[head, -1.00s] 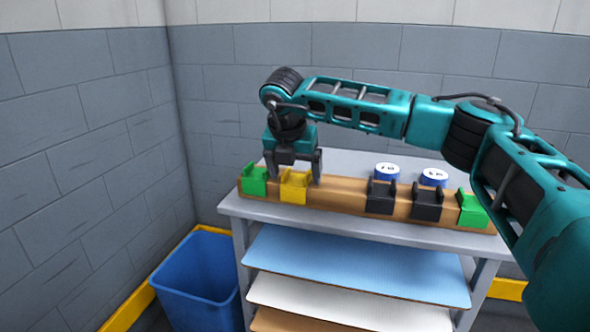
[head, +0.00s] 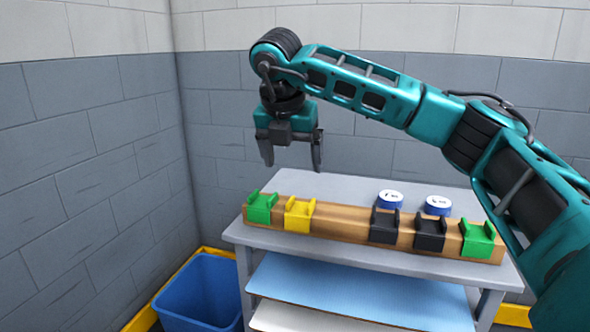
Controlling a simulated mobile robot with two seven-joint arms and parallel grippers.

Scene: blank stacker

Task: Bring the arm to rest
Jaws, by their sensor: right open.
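My right arm (head: 370,90) comes in from the right and reaches over the table toward the left. My right gripper (head: 291,160) points down, open and empty. It hangs in the air above the left part of the wooden rail, apart from the yellow holder (head: 299,215) and the left green holder (head: 262,207) below it. My left gripper is not in view.
The grey table (head: 350,188) bears a wooden rail (head: 340,221) with two black holders (head: 384,226) and another green holder (head: 478,240). Two blue-and-white discs (head: 390,199) stand behind the rail. Blue and white sheets (head: 350,290) lie on shelves below. A blue bin (head: 200,290) stands left, near walls.

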